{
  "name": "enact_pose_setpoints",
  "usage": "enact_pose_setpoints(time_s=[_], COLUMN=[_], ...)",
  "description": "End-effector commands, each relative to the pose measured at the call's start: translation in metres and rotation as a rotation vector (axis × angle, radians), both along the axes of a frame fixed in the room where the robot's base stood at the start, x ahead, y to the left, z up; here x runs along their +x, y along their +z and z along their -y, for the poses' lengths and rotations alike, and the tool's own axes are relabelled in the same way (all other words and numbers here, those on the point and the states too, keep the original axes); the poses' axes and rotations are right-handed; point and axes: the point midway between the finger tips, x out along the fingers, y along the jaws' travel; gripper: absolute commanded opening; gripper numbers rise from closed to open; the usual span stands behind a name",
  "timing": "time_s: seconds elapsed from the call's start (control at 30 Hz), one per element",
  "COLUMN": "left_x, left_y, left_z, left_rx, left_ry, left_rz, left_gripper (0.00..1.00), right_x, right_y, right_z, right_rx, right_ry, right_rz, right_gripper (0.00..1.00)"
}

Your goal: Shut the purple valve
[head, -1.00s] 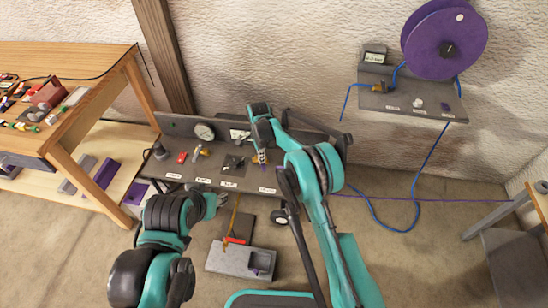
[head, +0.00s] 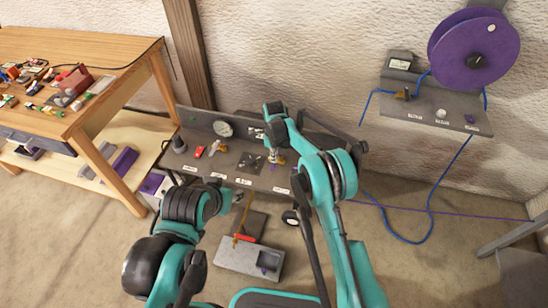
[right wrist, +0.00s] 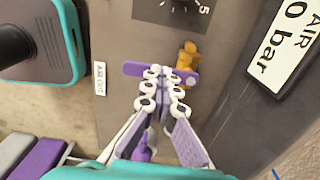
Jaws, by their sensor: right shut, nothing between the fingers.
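The purple valve is a brass body (right wrist: 187,56) with a flat purple lever (right wrist: 134,69) on the bench panel in the right wrist view. The lever lies across the picture, its right end at the brass body. In the head view its brass (head: 281,160) shows beside my right gripper (head: 273,158). My right gripper (right wrist: 163,72) is shut and empty, its white fingertips over the middle of the lever; whether they touch it I cannot tell. My left gripper (head: 241,198) is in front of the bench, too small to read.
The grey bench (head: 225,172) carries a round gauge (head: 222,129), a red part (head: 200,152) and labels. A wall shelf (head: 425,105) with a purple reel (head: 468,52) is right, a wooden table (head: 120,72) left.

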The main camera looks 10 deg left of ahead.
Motion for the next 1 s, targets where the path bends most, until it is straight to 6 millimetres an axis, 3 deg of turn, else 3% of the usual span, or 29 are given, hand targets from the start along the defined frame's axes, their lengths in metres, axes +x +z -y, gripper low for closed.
enact_pose_setpoints(time_s=[0.27,0.63,1.0], left_x=[0.0001,0.0001,0.0000], left_y=[-0.0014,-0.0008,-0.0003], left_z=[0.0000,0.0000,0.0000], left_rx=[0.000,0.000,0.000], left_ry=[0.000,0.000,0.000], left_rz=[0.000,0.000,0.000], left_gripper=[0.40,0.40,0.40], right_x=[0.0000,-0.0002,-0.0005], right_y=[-0.0060,-0.0038,0.0003], right_z=[0.0044,0.0027,0.0011], right_rx=[-0.007,-0.004,-0.002], right_ry=[-0.005,-0.002,0.000], right_rz=[-0.002,-0.002,-0.001], right_gripper=[0.01,0.99,1.00])
